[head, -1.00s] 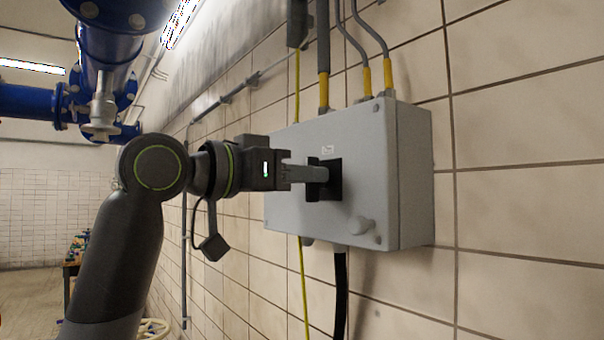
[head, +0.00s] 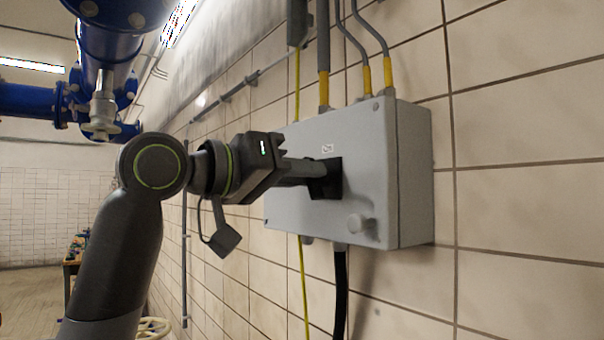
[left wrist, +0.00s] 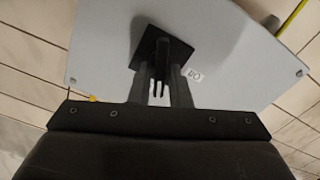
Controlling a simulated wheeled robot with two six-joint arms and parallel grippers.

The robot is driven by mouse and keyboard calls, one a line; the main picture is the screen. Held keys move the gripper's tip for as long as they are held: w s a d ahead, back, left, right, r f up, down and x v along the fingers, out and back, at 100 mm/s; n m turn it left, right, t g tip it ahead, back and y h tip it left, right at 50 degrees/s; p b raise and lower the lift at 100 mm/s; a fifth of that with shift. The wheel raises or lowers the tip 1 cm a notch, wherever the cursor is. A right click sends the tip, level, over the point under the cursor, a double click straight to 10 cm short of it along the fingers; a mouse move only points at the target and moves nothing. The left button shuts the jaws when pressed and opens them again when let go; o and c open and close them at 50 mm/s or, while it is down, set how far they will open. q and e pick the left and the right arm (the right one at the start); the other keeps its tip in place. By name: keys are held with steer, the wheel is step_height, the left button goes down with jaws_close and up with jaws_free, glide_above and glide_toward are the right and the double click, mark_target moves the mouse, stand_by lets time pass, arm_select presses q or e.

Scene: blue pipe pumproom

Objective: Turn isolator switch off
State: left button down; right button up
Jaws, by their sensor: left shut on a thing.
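The isolator switch box (head: 365,160) is a grey case on the tiled wall. Its switch has a black square plate (head: 335,178) on the front face. My left gripper (head: 310,174) reaches straight to the plate and is shut on the dark switch handle, which its fingers mostly hide in the head view. In the left wrist view the fingers (left wrist: 161,90) stand on both sides of the handle (left wrist: 160,62), in front of the black plate. The plate looks tilted there, and a small white I/O label (left wrist: 194,75) sits beside it. My right gripper is not in view.
Grey conduits with yellow ends (head: 366,80) enter the top, and a black cable (head: 340,290) leaves below. Blue pipes (head: 100,50) hang at the upper left.

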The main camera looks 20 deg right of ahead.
arm_select(q)
steer(key=n, duration=1.2)
steer(key=shift+w+a+f+n, duration=0.1)
steer(key=shift+w+f+n, duration=0.1)
steer(key=shift+n, duration=0.2)
stand_by(0.3)
steer(key=c, duration=1.5)
jaws_free()
steer(key=b+v, duration=0.6)
steer(key=v, duration=1.1)
steer(key=shift+a, duration=0.2)
